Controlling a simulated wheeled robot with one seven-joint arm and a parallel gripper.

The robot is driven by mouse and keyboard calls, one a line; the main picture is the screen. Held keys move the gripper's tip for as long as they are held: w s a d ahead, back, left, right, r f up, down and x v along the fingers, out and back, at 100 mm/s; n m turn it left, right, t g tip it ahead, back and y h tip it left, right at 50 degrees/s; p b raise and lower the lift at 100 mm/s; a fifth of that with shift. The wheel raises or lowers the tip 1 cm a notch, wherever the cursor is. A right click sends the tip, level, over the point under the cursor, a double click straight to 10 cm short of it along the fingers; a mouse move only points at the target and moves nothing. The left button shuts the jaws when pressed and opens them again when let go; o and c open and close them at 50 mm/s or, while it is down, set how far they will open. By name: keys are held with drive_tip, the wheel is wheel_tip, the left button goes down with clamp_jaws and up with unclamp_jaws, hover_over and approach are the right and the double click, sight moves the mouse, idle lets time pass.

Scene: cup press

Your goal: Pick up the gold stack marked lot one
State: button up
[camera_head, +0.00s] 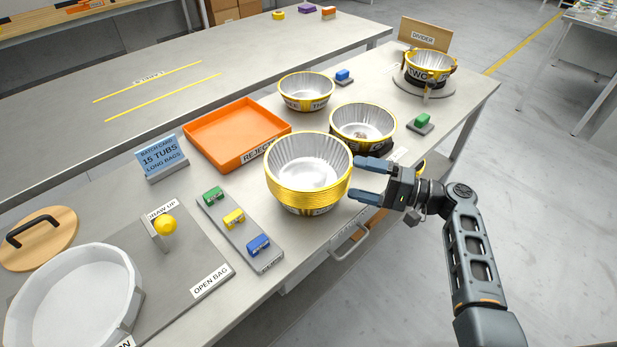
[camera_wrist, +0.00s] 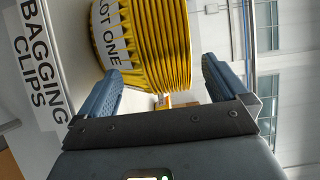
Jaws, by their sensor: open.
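The gold stack (camera_head: 308,180) of nested tubs with silvery insides stands near the table's front edge in the head view. In the wrist view the gold stack (camera_wrist: 158,45) shows its ridged rims and a white label reading "LOT ONE" on the lowest tub. My gripper (camera_head: 362,179) is open at the right side of the stack. In the wrist view my gripper (camera_wrist: 160,85) has one finger on each side of the stack's near part, with nothing clamped. I cannot tell whether a finger touches the stack.
An orange reject tray (camera_head: 205,150) lies behind left. Another gold tub stack (camera_head: 346,137) stands close behind right, and another (camera_head: 306,105) farther back. A clip holder (camera_head: 235,238) with coloured clips lies left. A round stand (camera_head: 424,95) holds a gold tub at the far right.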

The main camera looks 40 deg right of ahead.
drive_tip(key=shift+w+a, duration=0.2)
drive_tip(key=shift+w, duration=0.15)
drive_tip(key=shift+a+f, duration=0.1)
drive_tip(key=shift+f, duration=0.1)
drive_tip(key=c, duration=1.3)
